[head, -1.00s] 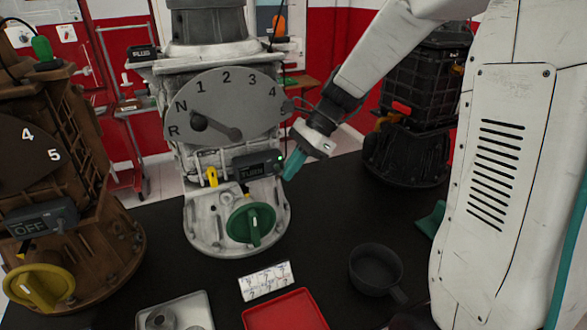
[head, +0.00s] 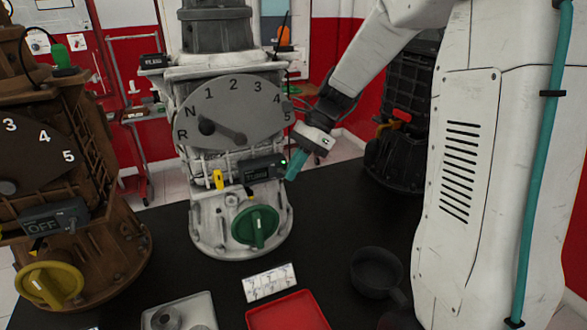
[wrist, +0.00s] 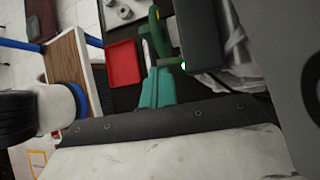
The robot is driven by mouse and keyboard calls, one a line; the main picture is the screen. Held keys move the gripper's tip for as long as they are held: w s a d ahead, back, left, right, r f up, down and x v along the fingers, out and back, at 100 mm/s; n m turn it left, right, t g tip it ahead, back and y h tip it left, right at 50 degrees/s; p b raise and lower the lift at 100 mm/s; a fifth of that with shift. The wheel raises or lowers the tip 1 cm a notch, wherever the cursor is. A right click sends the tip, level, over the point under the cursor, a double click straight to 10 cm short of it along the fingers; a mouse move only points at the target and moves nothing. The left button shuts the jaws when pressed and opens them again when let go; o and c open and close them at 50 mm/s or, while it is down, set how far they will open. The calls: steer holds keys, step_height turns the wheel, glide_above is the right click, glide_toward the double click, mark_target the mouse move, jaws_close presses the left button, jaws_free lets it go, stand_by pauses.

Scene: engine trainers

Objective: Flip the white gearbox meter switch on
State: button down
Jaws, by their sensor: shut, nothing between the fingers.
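The white gearbox (head: 208,222) stands upright in the middle of the head view, with a grey dial (head: 235,105) marked R, N and 1 to 5. Below the dial is a dark meter box (head: 262,170) with a small green light at its right end; its lettering is hard to read now. The box also shows in the wrist view (wrist: 200,35), its green light lit. My gripper (head: 292,172) has teal fingers, shut and empty, at the right end of the box; contact cannot be told. The fingers show in the wrist view (wrist: 157,88) just beside the light.
A green knob (head: 255,226) and a yellow lever (head: 218,180) sit on the white gearbox. A brown gearbox (head: 110,235) with an OFF box stands left, a black one (head: 398,155) behind right. A red tray (head: 288,312), a labelled card (head: 270,283) and a dark cup (head: 377,270) lie in front.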

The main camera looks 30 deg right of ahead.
steer(key=d+r, duration=0.5)
steer(key=d, duration=0.3)
steer(key=shift+w+d, duration=0.3)
steer(key=shift+w, duration=0.15)
stand_by(0.3)
steer(key=s+a+n+t+h, duration=0.1)
steer(key=s+a+n+h, duration=0.2)
steer(key=s+n, duration=0.6)
steer(key=s+a+n+t+h, duration=0.1)
steer(key=s+a+n+h, duration=0.3)
steer(key=s, duration=1.3)
steer(key=shift+a+r+n+h, duration=0.3)
steer(key=shift+a+n, duration=1.7)
steer(key=shift+n, duration=1.1)
